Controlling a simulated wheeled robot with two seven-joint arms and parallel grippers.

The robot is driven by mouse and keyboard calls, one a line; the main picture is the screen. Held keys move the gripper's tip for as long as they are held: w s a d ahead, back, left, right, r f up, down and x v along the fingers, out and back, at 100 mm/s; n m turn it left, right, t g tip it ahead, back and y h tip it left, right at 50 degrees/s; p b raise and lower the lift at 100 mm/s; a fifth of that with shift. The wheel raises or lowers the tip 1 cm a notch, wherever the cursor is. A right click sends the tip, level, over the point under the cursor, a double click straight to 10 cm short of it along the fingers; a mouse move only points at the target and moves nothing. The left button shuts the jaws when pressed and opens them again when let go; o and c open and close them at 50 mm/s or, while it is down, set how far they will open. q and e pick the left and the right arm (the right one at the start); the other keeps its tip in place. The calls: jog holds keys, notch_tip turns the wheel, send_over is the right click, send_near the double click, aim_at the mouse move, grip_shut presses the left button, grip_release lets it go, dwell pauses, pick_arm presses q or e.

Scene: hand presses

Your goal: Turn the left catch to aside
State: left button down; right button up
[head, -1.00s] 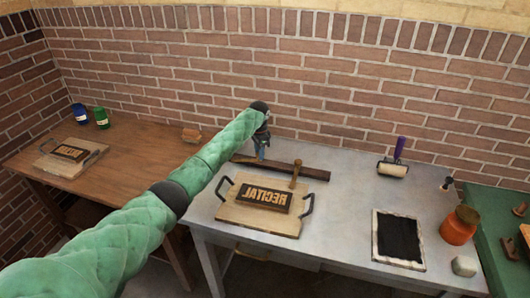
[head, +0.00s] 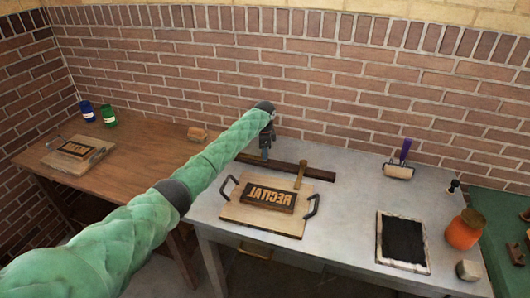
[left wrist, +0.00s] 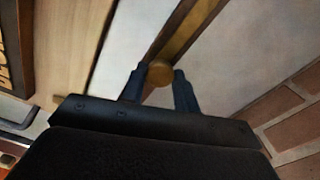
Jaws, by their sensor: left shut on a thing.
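My left gripper (head: 265,153) is over the back of the grey table, at the left part of a dark wooden bar (head: 315,173). In the left wrist view its two fingers (left wrist: 160,82) are shut on a round wooden knob (left wrist: 160,72), which I take to be the left catch. In the head view the gripper hides that catch. The right catch (head: 301,174), a wooden peg, stands at the bar's right part. A board (head: 233,215) with two dark handles lies in front of the bar and carries a block lettered RECITAL (head: 268,196). My right gripper does not show.
A brown table (head: 130,155) at the left holds another lettered block on a board and two cups, blue (head: 87,112) and green (head: 109,117). To the right lie a roller (head: 398,171), a black ink slab (head: 403,240) and an orange jar (head: 464,230). The brick wall is close behind.

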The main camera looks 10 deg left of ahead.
pick_arm(q)
jog(key=shift+r, duration=0.1)
jog(key=c, duration=1.1)
grip_release()
jog(key=shift+o, duration=0.2)
jog(key=shift+r, duration=0.15)
notch_tip(320, 180, up, 6)
jog(key=b, duration=0.2)
jog(key=shift+f+b, duration=0.25)
jog(key=shift+b, duration=0.05)
jog(key=shift+r, duration=0.95)
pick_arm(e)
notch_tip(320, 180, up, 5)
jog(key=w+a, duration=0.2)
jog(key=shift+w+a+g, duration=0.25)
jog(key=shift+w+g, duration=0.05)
pick_arm(q)
jog(key=shift+f, duration=0.15)
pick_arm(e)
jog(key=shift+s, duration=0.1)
